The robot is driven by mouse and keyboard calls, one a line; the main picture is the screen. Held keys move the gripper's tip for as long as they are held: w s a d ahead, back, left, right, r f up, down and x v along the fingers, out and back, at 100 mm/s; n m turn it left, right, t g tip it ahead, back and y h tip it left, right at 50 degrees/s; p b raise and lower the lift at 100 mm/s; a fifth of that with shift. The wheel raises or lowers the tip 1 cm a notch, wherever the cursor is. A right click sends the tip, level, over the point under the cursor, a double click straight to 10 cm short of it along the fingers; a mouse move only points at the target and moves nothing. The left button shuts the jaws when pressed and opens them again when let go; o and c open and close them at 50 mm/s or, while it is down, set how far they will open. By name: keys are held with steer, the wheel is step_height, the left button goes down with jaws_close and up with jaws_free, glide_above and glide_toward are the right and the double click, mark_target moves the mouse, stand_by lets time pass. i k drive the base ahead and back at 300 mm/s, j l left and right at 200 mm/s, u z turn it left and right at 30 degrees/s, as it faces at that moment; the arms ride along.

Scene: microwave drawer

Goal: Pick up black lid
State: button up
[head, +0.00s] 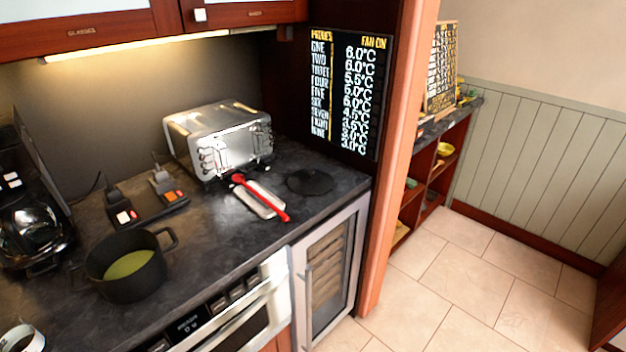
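The black lid (310,181) is a flat dark disc with a small raised knob. It lies on the dark countertop (215,240) near the right end, to the right of the toaster and the red-handled utensil. A black pot (126,277) with two handles stands at the left front of the counter, with something yellow-green inside. My gripper is not seen in the head view.
A silver toaster (220,140) stands behind the red utensil (258,195), which lies across a white rest. Switch boxes (147,207) and a coffee maker (30,215) are further left. Tiled floor (480,285) is open at right.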

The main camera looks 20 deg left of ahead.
mark_target(310, 182)
steer(key=u, duration=1.6)
steer(key=l+z, duration=0.1)
steer(key=l, duration=0.35)
steer(key=i+l+z, duration=0.15)
steer(key=l, duration=0.25)
steer(key=l+z, duration=0.1)
steer(key=l, duration=0.35)
steer(key=i+l+z, duration=0.15)
steer(key=l, duration=0.25)
steer(key=l+z, duration=0.1)
steer(key=l, duration=0.3)
steer(key=i+l+z, duration=0.1)
steer(key=l, duration=0.3)
steer(key=i+l+z, duration=0.15)
steer(key=l, duration=0.25)
steer(key=i+l+z, duration=0.1)
steer(key=l, duration=0.25)
steer(key=i, duration=0.1)
